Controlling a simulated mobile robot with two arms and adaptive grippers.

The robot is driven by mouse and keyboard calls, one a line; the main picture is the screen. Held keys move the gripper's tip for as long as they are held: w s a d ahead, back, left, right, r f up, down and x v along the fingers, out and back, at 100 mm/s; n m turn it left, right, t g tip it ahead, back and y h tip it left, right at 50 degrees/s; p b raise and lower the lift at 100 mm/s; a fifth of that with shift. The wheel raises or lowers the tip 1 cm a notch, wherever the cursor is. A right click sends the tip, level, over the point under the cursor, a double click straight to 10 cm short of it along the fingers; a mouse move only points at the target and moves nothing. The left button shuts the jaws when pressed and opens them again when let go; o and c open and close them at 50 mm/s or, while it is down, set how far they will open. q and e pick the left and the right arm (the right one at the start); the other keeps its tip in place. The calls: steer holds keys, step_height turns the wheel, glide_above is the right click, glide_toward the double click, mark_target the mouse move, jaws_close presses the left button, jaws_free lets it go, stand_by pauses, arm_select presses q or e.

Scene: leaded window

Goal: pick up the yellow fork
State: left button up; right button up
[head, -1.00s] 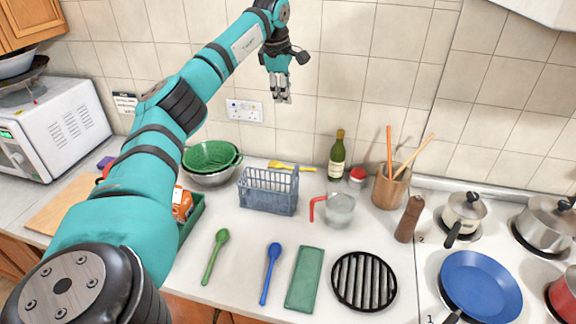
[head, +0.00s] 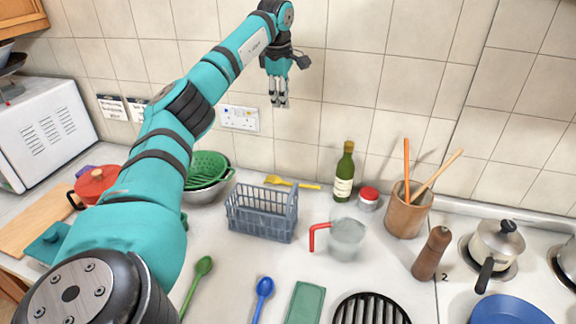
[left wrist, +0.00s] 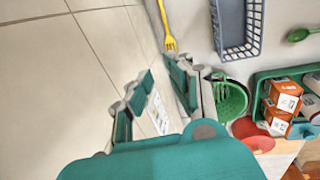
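The yellow fork (head: 292,183) lies flat on the counter near the tiled wall, behind the grey-blue dish rack (head: 262,213). Its tines point left in the head view. In the left wrist view the fork (left wrist: 168,32) shows at the top, just beyond the fingertips, with its handle end cut off by the frame. My left gripper (head: 279,104) is up in front of the wall, well above the fork, with fingers pointing down. In the left wrist view its fingers (left wrist: 159,72) are apart with nothing between them. My right gripper is in neither view.
A green colander (head: 207,168) in a metal bowl stands left of the rack. A green bottle (head: 344,174), a red-lidded jar (head: 368,199) and a utensil pot (head: 407,210) stand right of the fork. A measuring jug (head: 346,240) stands in front. The wall is close behind the fork.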

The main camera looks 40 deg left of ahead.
arm_select(q)
step_height(320, 180, down, 15)
steer(key=b, duration=1.3)
glide_above(289, 183)
steer(key=s, duration=0.2)
step_height(289, 183, down, 12)
steer(key=shift+w+d+r, duration=0.15)
steer(key=shift+r, duration=0.05)
steer(key=shift+w+f+p, duration=0.25)
steer(key=shift+f, duration=0.65)
steer(key=shift+w+f+p, duration=0.25)
steer(key=shift+f, duration=0.6)
steer(key=shift+w+f+p, duration=0.25)
steer(key=shift+f, duration=0.65)
steer(key=shift+s, duration=0.1)
steer(key=shift+c, duration=0.4)
jaws_close()
